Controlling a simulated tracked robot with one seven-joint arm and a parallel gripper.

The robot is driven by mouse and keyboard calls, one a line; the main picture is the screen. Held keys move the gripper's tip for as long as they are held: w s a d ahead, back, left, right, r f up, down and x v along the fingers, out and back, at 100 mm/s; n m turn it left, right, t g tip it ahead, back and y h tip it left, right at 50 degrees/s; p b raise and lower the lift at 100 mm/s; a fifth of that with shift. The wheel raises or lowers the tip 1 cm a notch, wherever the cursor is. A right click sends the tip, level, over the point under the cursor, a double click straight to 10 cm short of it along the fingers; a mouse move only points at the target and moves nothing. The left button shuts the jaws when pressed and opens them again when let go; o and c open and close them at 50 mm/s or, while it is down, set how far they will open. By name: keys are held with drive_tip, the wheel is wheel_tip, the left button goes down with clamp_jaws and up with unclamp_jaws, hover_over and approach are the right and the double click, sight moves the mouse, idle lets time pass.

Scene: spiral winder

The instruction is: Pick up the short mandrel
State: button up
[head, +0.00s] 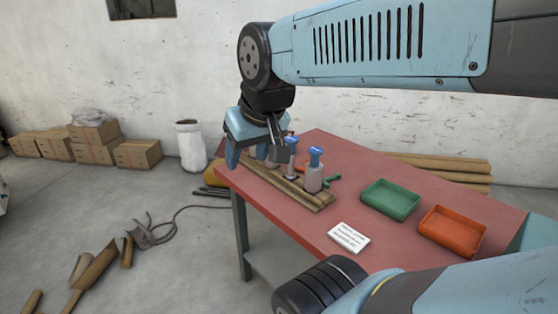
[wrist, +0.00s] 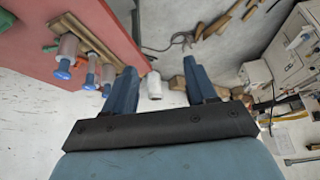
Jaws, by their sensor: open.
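My gripper (head: 248,160) is open and empty, at the left end of a wooden rack (head: 316,203) on the red table. In the wrist view its two fingers (wrist: 159,66) are spread with nothing between them. Several blue-topped mandrels stand in the rack: a thick grey one (head: 314,178) and a thinner one (head: 292,158). A third is mostly hidden behind my gripper in the head view. In the wrist view three show left of the fingers: thick (wrist: 68,50), thin (wrist: 90,66) and one near the left finger (wrist: 107,75). I cannot tell which is the short one.
On the red table (head: 375,213) are a green tray (head: 390,200), an orange tray (head: 452,232), a white card (head: 349,237) and green-and-red tools. Cardboard boxes (head: 95,145) and a white bin (head: 190,145) stand by the wall. Floor left of the table has loose items.

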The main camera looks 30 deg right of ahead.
drive_tip(key=shift+o, duration=0.3)
drive_tip(key=shift+m+y, duration=0.3)
drive_tip(key=w, duration=0.1)
drive_tip(key=w+a, duration=0.1)
drive_tip(key=w+f, duration=0.1)
drive_tip(key=shift+w+a, duration=0.3)
drive_tip(key=shift+w, duration=0.1)
drive_tip(key=w+d+f+m+t+h, duration=0.2)
drive_tip(key=w+d+f+m, duration=0.2)
drive_tip(key=w+f, duration=0.55)
drive_tip(key=w+d+f+m+t+h, duration=0.15)
drive_tip(key=w+d+f+m, duration=0.35)
drive_tip(key=w, duration=0.8)
drive_tip(key=s+d+f+m+g+h, duration=0.1)
drive_tip(key=d+f+m+h, duration=0.1)
drive_tip(key=d+f+h, duration=0.35)
drive_tip(key=s+d+f+m+g+h, duration=0.1)
drive_tip(key=d+f+h, duration=0.1)
drive_tip(key=d+h, duration=0.55)
drive_tip(key=shift+h, duration=0.35)
drive_tip(key=shift+w+r+x, duration=0.1)
drive_tip(key=shift+r+x, duration=0.05)
drive_tip(key=shift+x, duration=2.1)
drive_tip(key=shift+w+r+x, duration=0.15)
drive_tip(key=shift+x, duration=2.1)
drive_tip(key=shift+w+r+x, duration=0.1)
drive_tip(key=shift+r+x, duration=0.05)
drive_tip(key=shift+x, duration=2.15)
drive_tip(key=shift+a, duration=0.15)
